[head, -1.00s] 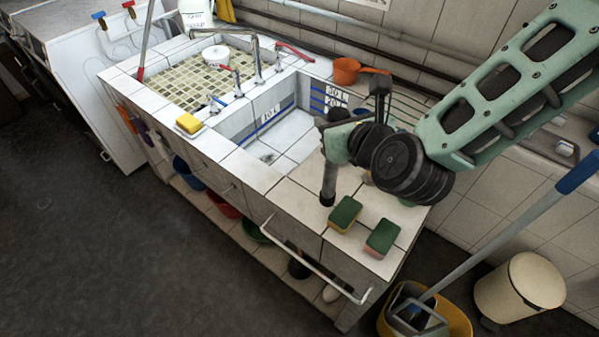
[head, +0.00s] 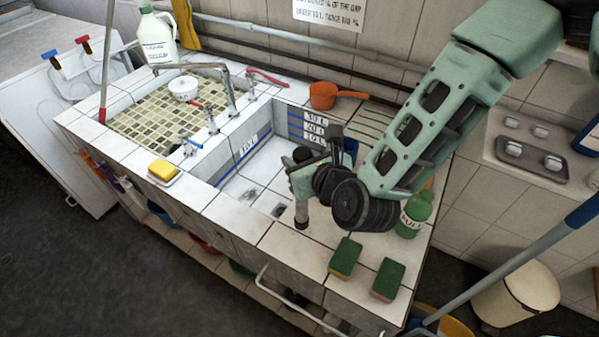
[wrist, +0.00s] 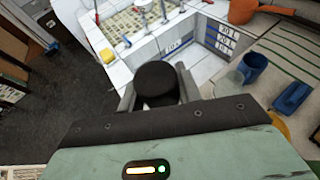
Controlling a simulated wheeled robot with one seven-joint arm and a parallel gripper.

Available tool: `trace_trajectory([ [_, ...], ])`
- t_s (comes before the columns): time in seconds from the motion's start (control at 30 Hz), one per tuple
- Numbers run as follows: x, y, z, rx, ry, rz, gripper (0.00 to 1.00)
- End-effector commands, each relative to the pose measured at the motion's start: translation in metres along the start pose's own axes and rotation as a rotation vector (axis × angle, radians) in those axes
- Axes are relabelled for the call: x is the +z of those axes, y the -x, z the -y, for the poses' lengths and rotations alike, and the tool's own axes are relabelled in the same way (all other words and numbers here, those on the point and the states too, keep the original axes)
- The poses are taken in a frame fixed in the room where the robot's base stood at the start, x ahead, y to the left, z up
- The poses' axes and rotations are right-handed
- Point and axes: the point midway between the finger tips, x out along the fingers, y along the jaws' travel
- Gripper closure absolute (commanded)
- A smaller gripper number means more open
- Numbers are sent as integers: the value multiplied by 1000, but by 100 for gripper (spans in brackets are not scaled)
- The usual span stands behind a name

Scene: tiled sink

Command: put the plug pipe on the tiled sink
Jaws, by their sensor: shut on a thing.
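The plug pipe is a grey upright tube (head: 301,212) with a dark lower end in the head view. Its round black top (wrist: 157,82) sits between the two fingers in the wrist view. My gripper (head: 304,178) is shut on the pipe near its top; the fingers also show in the wrist view (wrist: 158,92). The pipe's lower end appears over the right-hand counter, close to the basin's edge; I cannot tell whether it touches the tiles.
Two green sponges (head: 345,257) (head: 388,279) lie on the counter's front right. A green bottle (head: 414,213) stands behind them. An orange scoop (head: 323,95) lies at the back. Taps (head: 212,118) rise left of the basin. A yellow sponge (head: 163,170) lies on the front left.

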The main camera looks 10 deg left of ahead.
Motion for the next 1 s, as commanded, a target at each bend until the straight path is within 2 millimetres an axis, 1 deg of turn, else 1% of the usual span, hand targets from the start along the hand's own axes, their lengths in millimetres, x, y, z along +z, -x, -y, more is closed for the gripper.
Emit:
trace_trajectory([
  [0.3, -34, -14, -1, 2, 0, -1, 100],
  [0.77, -42, -18, 0, 1, -1, 1, 100],
  [0.8, -41, -17, 0, 1, 0, 0, 55],
  [0.83, -41, -17, 0, 1, 0, 0, 47],
  [0.87, -41, -17, 0, 1, 0, 0, 44],
  [1.0, -41, -17, 0, 1, 0, 0, 44],
])
